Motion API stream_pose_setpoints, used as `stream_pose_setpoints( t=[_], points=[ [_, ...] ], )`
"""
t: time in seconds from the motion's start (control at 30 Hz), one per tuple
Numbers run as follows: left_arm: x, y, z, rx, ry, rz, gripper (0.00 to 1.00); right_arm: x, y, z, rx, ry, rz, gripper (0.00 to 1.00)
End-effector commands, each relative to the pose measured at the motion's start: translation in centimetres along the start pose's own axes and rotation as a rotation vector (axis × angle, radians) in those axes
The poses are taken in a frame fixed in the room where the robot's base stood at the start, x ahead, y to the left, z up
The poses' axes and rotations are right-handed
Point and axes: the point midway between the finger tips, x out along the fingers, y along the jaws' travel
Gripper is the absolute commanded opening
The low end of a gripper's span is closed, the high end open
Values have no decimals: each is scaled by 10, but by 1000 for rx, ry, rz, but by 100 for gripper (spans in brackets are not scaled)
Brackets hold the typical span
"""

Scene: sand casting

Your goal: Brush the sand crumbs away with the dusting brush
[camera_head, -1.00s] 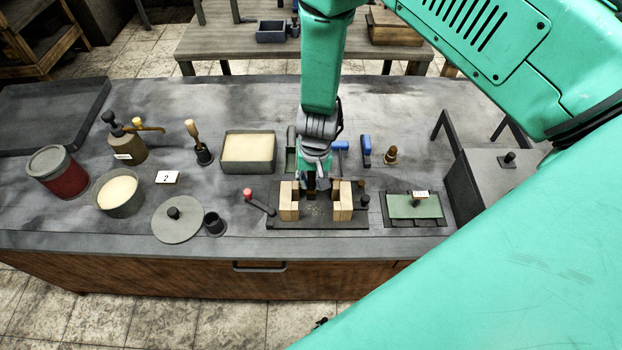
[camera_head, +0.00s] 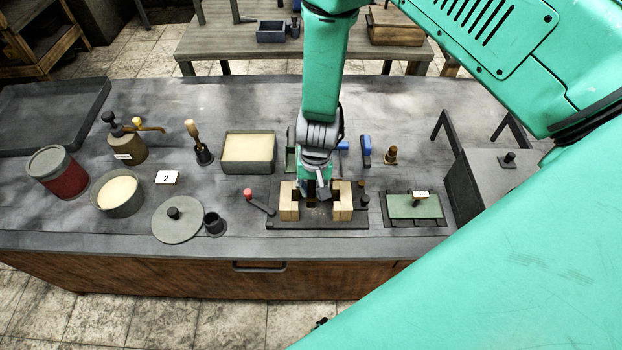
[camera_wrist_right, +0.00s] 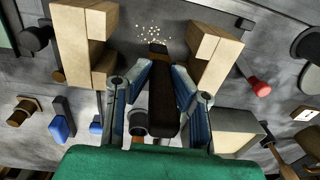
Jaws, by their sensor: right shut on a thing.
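My right gripper (camera_head: 320,190) points down between two pale wooden blocks on a dark plate (camera_head: 318,223). It also shows in the right wrist view (camera_wrist_right: 163,72), shut on the dark brown dusting brush (camera_wrist_right: 161,110). The brush's far end lies between the left block (camera_head: 289,205) and the right block (camera_head: 343,205). Pale sand crumbs (camera_wrist_right: 167,32) lie scattered on the plate just beyond the brush tip in the wrist view. I cannot tell whether the tip touches the plate. My left gripper is not in view.
A red-knobbed lever (camera_head: 258,201) sits left of the blocks, and a green plate in a dark frame (camera_head: 413,206) lies to the right. A sand-filled tray (camera_head: 248,152), a lidded red can (camera_head: 58,172) and a blue-handled tool (camera_head: 365,150) stand around. The front bench edge is clear.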

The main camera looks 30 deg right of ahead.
Motion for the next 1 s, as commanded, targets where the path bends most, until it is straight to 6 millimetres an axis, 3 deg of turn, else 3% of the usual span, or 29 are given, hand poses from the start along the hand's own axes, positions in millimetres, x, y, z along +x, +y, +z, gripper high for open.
stream_pose_setpoints(
  t=[1.0],
  points=[
    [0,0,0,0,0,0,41,0,0,26,0,0,0,0]
  ],
)
